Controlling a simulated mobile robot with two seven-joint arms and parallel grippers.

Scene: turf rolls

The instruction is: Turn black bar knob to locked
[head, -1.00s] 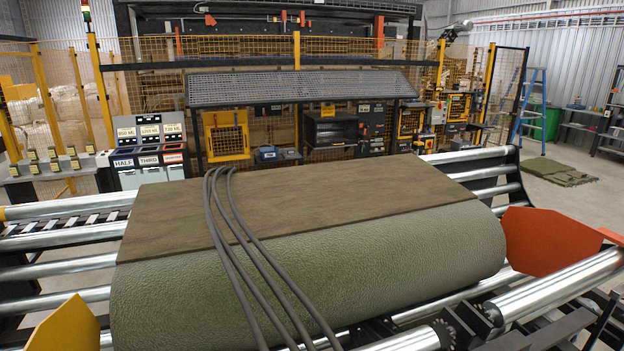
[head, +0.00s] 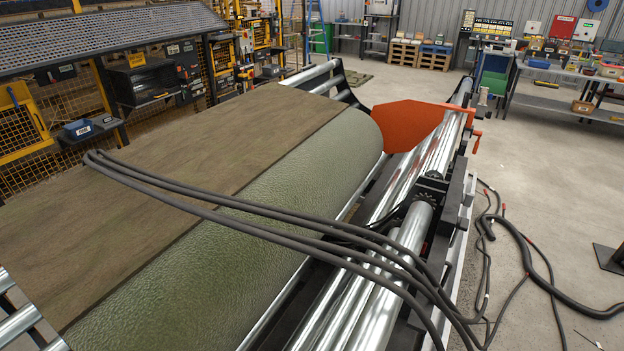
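I cannot make out the black bar knob in the head view. Small dark fittings (head: 432,183) sit at the ends of the steel rollers, but none shows clearly as a knob. A small red handle (head: 477,141) is on the frame beside the orange plate (head: 410,124). Neither of my grippers is in view.
A large green turf roll (head: 270,190) with a brown flat top lies on the roller conveyor. Black hoses (head: 250,216) drape over it and down to the right. Cables (head: 522,248) lie on the floor at right. A workbench (head: 568,108) stands behind open concrete floor.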

